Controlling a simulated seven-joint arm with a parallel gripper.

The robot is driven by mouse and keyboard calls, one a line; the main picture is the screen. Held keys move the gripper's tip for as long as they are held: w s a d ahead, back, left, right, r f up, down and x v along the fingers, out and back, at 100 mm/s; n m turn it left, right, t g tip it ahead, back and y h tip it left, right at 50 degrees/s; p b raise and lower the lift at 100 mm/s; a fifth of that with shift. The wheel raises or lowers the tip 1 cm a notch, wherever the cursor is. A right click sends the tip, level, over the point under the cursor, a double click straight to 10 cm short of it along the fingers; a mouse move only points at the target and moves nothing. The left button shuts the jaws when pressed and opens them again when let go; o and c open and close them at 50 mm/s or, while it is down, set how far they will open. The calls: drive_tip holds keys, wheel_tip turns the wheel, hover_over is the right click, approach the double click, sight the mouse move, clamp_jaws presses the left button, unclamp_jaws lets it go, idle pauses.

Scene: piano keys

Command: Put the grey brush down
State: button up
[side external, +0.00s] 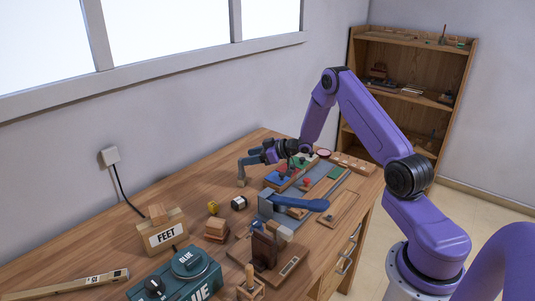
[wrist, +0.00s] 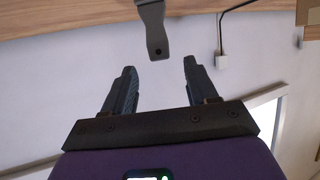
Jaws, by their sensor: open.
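The grey brush (side external: 241,171) stands upright on the wooden table near the wall, with its pale end down on or close to the tabletop. In the wrist view its grey handle (wrist: 152,30), with a hole near the end, reaches in from the top edge; its lower part is out of frame. My gripper (side external: 250,159) is level and points at the wall, by the handle's upper end. In the wrist view my gripper (wrist: 160,66) is open, with nothing between its fingers. The handle end appears just beyond the fingertips, with no contact visible.
Blue and green blocks lie under and right of my gripper. A blue-handled tool (side external: 300,203), a small dark-and-white block (side external: 239,203), a wooden FEET box (side external: 162,238) and a teal GLUE box (side external: 178,278) stand nearer the camera. Bare tabletop (side external: 190,192) lies left of the brush.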

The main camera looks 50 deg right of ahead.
drive_tip(key=v, duration=0.7)
drive_tip(key=a+r+n+g+h, duration=0.1)
drive_tip(key=a+r+n+g, duration=0.2)
drive_tip(key=a, duration=0.8)
drive_tip(key=s+a+r+g+h, duration=0.2)
drive_tip(key=s+a+r, duration=0.2)
drive_tip(key=s+a, duration=0.6)
drive_tip(key=s+a+r+n+g, duration=0.1)
drive_tip(key=s+g, duration=0.1)
drive_tip(key=s, duration=0.7)
drive_tip(key=s+a+r+n+g+h, duration=0.1)
drive_tip(key=s+n+g, duration=0.1)
drive_tip(key=s, duration=0.8)
drive_tip(key=s+a+r+n+g, duration=0.2)
drive_tip(key=s+g, duration=0.1)
drive_tip(key=s, duration=0.7)
drive_tip(key=shift+s+h, duration=0.25)
drive_tip(key=shift+h, duration=0.05)
